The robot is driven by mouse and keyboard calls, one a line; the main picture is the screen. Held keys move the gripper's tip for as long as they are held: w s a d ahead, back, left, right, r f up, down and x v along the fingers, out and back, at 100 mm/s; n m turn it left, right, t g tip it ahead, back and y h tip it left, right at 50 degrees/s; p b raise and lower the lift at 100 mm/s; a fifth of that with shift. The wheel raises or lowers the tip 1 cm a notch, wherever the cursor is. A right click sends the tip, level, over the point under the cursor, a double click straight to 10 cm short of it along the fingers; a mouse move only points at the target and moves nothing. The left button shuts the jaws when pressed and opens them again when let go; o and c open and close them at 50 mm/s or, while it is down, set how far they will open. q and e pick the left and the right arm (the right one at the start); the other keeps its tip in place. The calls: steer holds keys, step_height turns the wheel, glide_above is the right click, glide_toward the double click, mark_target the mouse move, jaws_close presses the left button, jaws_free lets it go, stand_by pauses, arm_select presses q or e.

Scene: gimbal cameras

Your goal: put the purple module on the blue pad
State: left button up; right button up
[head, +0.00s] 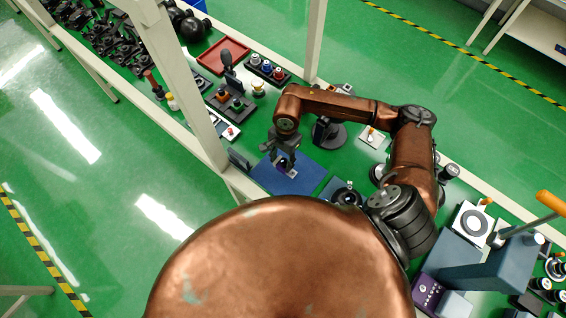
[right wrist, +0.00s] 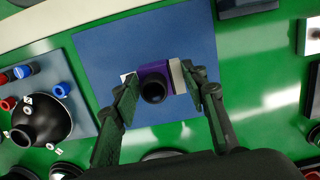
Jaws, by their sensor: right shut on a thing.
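My right gripper (head: 284,155) is over the blue pad (head: 312,181) in the head view. It is shut on the purple module (right wrist: 152,71), with one finger at each side of it in the right wrist view. The module is a small purple block with a black round part facing the wrist camera and pale pieces at its sides. It lies within the pad's outline in the right wrist view; the pad (right wrist: 100,55) shows around it. I cannot tell whether the module touches the pad. My left gripper is not in view.
A red tray (head: 222,54) and a dark rack (head: 267,68) with coloured knobs stand farther back. A dark round-based stand (head: 329,132) is close to the pad's right. A larger purple box (head: 427,291) lies at lower right. A pale upright post (head: 187,80) stands left of the pad.

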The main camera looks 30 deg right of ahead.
mark_target(283, 164)
steer(key=shift+w+d+f, duration=0.15)
steer(key=shift+d+f, duration=0.05)
steer(key=shift+f, duration=0.2)
steer(key=shift+w+d+f+p, duration=0.1)
steer(key=shift+f+p, duration=0.05)
steer(key=shift+f, duration=0.75)
steer(key=shift+w+d+f+p, duration=0.1)
steer(key=shift+f+p, duration=0.05)
steer(key=shift+f, duration=0.7)
steer(key=shift+f, duration=0.1)
steer(key=o, duration=1.2)
steer(key=shift+s, duration=0.1)
steer(key=r, duration=0.4)
steer(key=d+r, duration=0.1)
steer(key=r, duration=0.3)
steer(key=r+b, duration=0.1)
steer(key=r, duration=0.3)
steer(key=shift+w+d, duration=0.15)
steer(key=shift+w, duration=0.15)
